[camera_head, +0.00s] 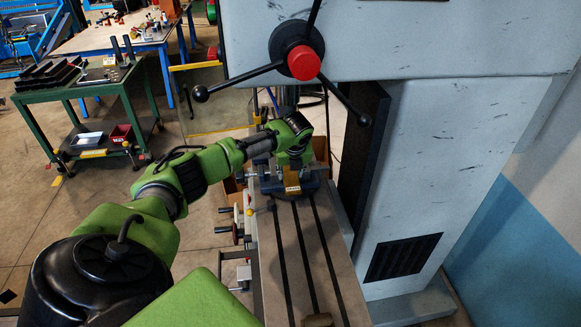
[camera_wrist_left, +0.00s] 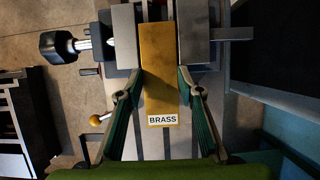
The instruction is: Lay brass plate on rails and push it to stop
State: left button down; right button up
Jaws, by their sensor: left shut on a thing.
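The brass plate (camera_wrist_left: 160,60) is a long yellow bar with a white "BRASS" label at its near end. My left gripper (camera_wrist_left: 160,80) is shut on it, with one finger on each long side. The plate's far part is between two grey jaws (camera_wrist_left: 124,45) of a vise. In the head view, the gripper (camera_head: 291,167) is over the blue vise (camera_head: 310,184) at the far end of the machine table, and the plate (camera_head: 292,186) shows below it. I cannot make out the rails or the stop, or whether the plate touches them. My right gripper is out of view.
The slotted machine table (camera_head: 285,255) is mostly clear, with a small brown block (camera_head: 318,320) at its near end. The machine's column (camera_head: 440,170) stands to the right. A red-hubbed lever wheel (camera_head: 304,62) hangs above. A green cart (camera_head: 85,90) is at the left.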

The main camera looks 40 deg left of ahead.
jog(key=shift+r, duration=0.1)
pick_arm(q)
jog(key=c, duration=1.3)
grip_release()
jog(key=shift+d, duration=0.1)
jog(key=shift+s+f, duration=0.15)
jog(key=shift+f, duration=0.05)
jog(key=shift+r, duration=0.1)
jog(key=v, duration=1.2)
jog(key=shift+r, duration=0.15)
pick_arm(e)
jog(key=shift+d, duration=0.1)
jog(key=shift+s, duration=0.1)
